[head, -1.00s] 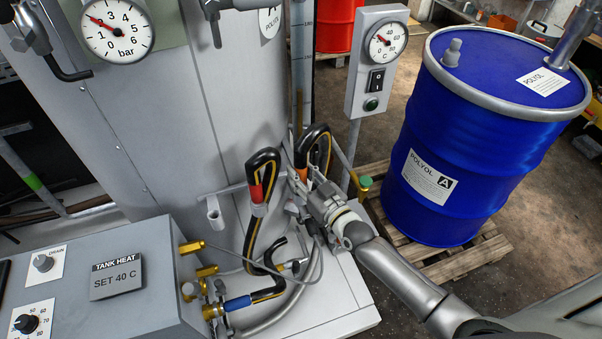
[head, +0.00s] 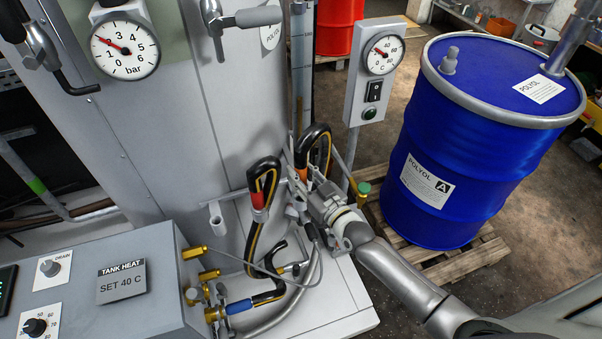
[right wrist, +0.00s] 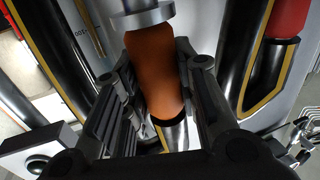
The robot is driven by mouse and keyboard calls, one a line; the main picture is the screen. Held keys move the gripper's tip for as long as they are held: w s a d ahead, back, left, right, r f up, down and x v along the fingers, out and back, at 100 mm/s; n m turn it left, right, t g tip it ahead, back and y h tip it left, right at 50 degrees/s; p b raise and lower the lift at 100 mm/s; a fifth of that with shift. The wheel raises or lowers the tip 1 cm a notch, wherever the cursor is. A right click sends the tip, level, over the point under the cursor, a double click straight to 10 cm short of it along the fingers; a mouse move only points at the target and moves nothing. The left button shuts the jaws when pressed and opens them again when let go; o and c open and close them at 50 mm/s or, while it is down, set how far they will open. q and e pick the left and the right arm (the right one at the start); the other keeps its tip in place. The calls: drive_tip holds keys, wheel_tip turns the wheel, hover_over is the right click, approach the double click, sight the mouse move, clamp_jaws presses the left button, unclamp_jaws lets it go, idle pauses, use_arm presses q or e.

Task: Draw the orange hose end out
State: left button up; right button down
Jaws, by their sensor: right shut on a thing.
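In the right wrist view, the orange hose end (right wrist: 155,72) is an orange sleeve between the two fingers of my right gripper (right wrist: 157,100). The fingers are shut on it. A grey metal collar sits at its upper end, and a dark ring and a metal part show below it. In the head view my right gripper (head: 312,192) is at the black, yellow-striped hose loop (head: 315,140) beside the grey tank. My wrist and fingers largely hide the grasp there. Whether the hose end is still seated cannot be told. My left gripper is not in view.
A second striped hose with a red band (head: 258,200) stands close left of my right gripper. The blue drum (head: 450,150) stands on a pallet to the right. A gauge post (head: 378,75) rises behind. A grey control box (head: 110,285) with brass fittings is at lower left.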

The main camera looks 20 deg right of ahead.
sight(301, 166)
drive_tip(key=shift+r, duration=0.2)
wheel_tip(301, 166, up, 4)
drive_tip(key=p, duration=0.4)
drive_tip(key=shift+f, duration=0.1)
